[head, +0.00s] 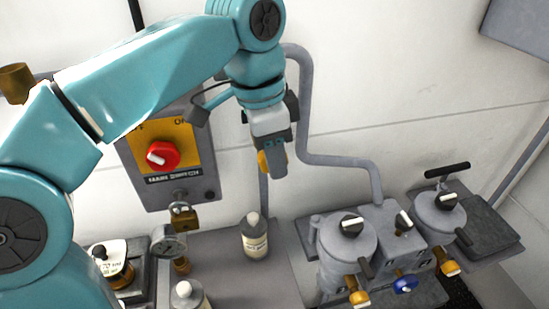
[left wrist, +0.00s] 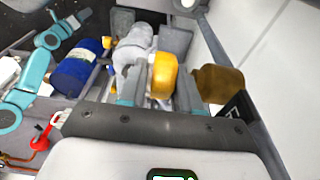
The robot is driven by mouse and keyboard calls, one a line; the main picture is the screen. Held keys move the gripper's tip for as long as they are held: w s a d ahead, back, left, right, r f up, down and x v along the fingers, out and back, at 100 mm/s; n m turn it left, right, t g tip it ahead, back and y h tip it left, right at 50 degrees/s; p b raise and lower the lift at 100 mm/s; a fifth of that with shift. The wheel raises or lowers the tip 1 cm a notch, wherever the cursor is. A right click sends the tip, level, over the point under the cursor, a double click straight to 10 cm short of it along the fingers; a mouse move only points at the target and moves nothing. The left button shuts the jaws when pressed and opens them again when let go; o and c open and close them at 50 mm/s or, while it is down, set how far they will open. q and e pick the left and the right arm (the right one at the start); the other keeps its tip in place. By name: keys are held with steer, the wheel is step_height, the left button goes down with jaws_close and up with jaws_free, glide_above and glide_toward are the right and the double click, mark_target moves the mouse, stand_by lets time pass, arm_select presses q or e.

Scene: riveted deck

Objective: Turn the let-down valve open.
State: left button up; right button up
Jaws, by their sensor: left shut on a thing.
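My left gripper (head: 273,163) is in front of the white wall, to the right of the red switch. It is shut on a yellow-orange knob-like piece (head: 263,161), which shows between both fingers in the left wrist view (left wrist: 163,73). The fingers hide part of this piece, and I cannot tell whether it is fixed to the grey pipe (head: 264,194) behind and below it. I cannot tell for sure which part is the let-down valve. My right gripper is not in view.
A red rotary switch (head: 162,155) on a grey box hangs at left. A brass padlock (head: 183,216), a gauge (head: 167,243) and a white-capped bottle (head: 254,237) are below. Lidded grey vessels (head: 345,240) (head: 440,215) stand at right with a blue knob (head: 404,285).

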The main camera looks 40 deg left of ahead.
arm_select(q)
steer(key=t+b, duration=0.1)
steer(key=t+h+b, duration=0.1)
steer(key=shift+s+a+f+h+b, duration=0.2)
steer(key=shift+a+f+h+b, duration=0.1)
steer(key=shift+f, duration=0.1)
steer(key=shift+d+r+t+h+b, duration=0.1)
steer(key=shift+r+t+h+b, duration=0.2)
steer(key=shift+t+b, duration=0.15)
steer(key=shift+r, duration=0.1)
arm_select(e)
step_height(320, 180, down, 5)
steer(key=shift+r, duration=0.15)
arm_select(q)
steer(key=o, duration=1)
steer(key=shift+s, duration=0.1)
steer(key=shift+c, duration=0.2)
